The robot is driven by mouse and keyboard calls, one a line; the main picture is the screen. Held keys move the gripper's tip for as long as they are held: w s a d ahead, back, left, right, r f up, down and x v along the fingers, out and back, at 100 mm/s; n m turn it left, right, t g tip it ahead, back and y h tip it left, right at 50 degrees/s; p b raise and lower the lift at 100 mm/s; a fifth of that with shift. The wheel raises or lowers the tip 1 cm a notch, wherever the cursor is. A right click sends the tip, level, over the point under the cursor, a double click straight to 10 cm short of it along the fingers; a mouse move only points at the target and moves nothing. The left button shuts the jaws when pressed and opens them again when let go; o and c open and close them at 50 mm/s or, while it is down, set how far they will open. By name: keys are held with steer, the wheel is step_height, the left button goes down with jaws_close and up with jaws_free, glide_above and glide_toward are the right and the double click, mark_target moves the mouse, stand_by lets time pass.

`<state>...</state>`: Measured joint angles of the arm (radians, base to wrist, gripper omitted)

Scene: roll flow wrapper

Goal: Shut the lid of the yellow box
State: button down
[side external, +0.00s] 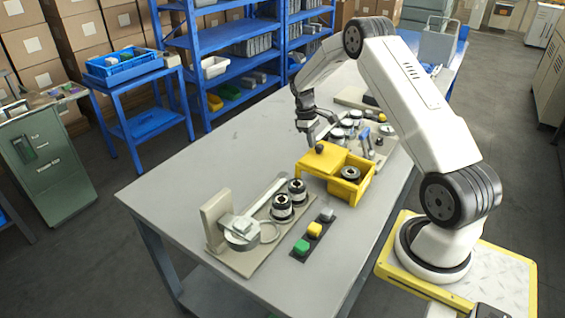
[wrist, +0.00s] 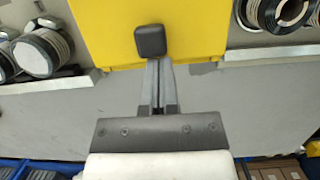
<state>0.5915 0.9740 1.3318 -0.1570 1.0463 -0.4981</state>
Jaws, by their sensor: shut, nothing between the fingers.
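The yellow box (side external: 347,191) stands on the grey table, its right part open with a dark ring-shaped roll (side external: 350,173) inside. Its flat yellow lid (side external: 325,160) covers the left part and carries a dark knob (side external: 319,148). In the wrist view the yellow lid (wrist: 105,35) fills the top middle, with the dark knob (wrist: 150,41) near its edge. My gripper (side external: 312,143) is shut and empty, on the far left side of the knob. In the wrist view its fingertips (wrist: 154,60) are right at the knob; I cannot tell whether they touch it.
A plate with two dark rolls (side external: 290,194) and a pale fixture (side external: 222,225) stands left of the box. A strip with green, yellow and grey buttons (side external: 314,231) lies in front. More parts (side external: 350,126) crowd behind the box. The table's left middle is bare.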

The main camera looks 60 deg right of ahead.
mark_target(329, 158)
steer(key=s, duration=1)
stand_by(0.4)
steer(key=shift+w, duration=0.95)
steer(key=w, duration=0.2)
steer(key=shift+w, duration=0.3)
steer(key=v, duration=1)
